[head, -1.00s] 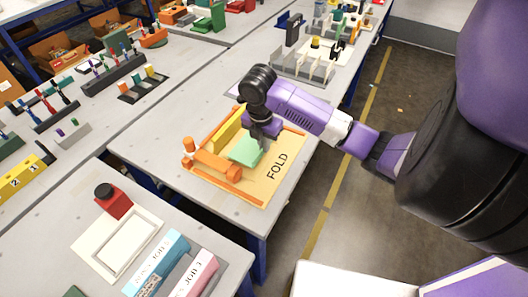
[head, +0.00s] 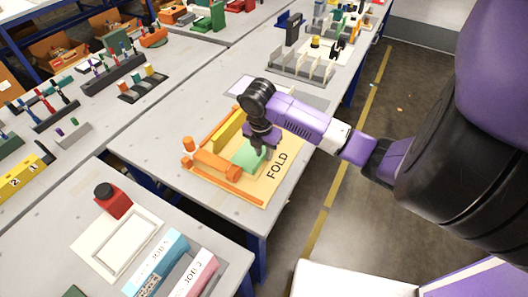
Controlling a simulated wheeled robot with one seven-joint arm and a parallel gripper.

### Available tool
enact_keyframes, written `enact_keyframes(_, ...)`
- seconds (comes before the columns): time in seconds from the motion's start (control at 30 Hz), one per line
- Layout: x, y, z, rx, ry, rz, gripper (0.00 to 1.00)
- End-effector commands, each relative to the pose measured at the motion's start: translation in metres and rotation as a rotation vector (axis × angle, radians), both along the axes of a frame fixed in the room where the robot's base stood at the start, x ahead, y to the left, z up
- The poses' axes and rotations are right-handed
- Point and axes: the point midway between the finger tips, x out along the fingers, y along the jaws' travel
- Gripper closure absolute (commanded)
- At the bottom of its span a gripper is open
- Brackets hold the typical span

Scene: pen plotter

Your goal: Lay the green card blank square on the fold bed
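The green card blank (head: 247,159) lies on or just above the fold bed (head: 257,189), a tan board marked FOLD. The card sits near the bed's middle, beside the orange roller and the yellow bar. I cannot tell whether it rests fully flat or is square to the rails. My gripper (head: 262,150) points down at the card's right edge. Its fingers look dark and are too small to show whether they hold the card. Part of the card's far side is hidden by the gripper.
An orange roller (head: 213,164) and a yellow bar (head: 230,131) stand on the bed's left and far sides. A grey slotted rack (head: 300,68) stands behind my arm. The grey table left of the bed is clear.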

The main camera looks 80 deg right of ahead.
Motion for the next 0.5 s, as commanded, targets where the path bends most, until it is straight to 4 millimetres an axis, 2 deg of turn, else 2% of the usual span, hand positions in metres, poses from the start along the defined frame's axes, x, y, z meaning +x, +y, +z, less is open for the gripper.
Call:
enact_keyframes(0.27,0.001,0.0,0.009,-0.001,-0.002,0.001,0.75)
enact_keyframes(0.5,0.002,0.005,0.053,-0.004,-0.003,0.003,0.75)
